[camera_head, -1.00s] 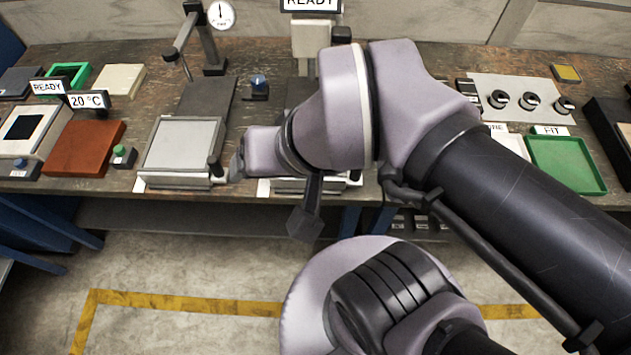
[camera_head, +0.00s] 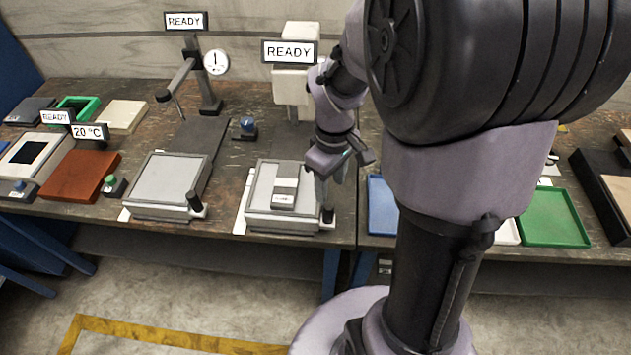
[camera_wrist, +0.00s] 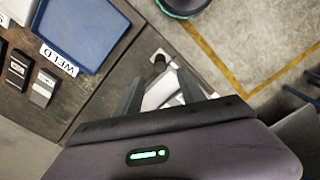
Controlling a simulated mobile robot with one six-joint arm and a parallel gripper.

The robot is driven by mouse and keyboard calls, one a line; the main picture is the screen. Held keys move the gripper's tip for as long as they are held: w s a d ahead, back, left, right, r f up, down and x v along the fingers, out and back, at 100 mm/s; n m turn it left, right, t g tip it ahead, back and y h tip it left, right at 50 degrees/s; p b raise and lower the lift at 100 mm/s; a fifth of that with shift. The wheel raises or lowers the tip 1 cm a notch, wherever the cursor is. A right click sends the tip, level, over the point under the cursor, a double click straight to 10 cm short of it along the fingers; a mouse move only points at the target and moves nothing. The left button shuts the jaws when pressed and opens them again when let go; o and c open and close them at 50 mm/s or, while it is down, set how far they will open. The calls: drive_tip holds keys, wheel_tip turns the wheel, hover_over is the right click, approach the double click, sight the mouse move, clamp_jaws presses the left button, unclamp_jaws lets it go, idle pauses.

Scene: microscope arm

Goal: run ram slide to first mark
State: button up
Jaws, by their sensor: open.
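Two grey slide plates stand on low bases at the bench front. I cannot tell from any marking which is the ram slide. My gripper (camera_head: 325,182) is open and empty, pointing down above the right station near its handle. In the wrist view, a dark knob (camera_wrist: 159,59) shows just beyond the fingertips (camera_wrist: 157,74). The marks are not readable.
A white column with a READY sign (camera_head: 289,52) stands behind the right plate. A gauge stand (camera_head: 207,85) is behind the left one. Blue (camera_head: 380,205) and green (camera_head: 555,218) trays are to the right.

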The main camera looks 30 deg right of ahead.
sight(329, 206)
wheel_tip(329, 206, down, 10)
drive_tip(key=b, duration=0.3)
drive_tip(key=shift+r, duration=0.25)
clamp_jaws()
idle(0.9)
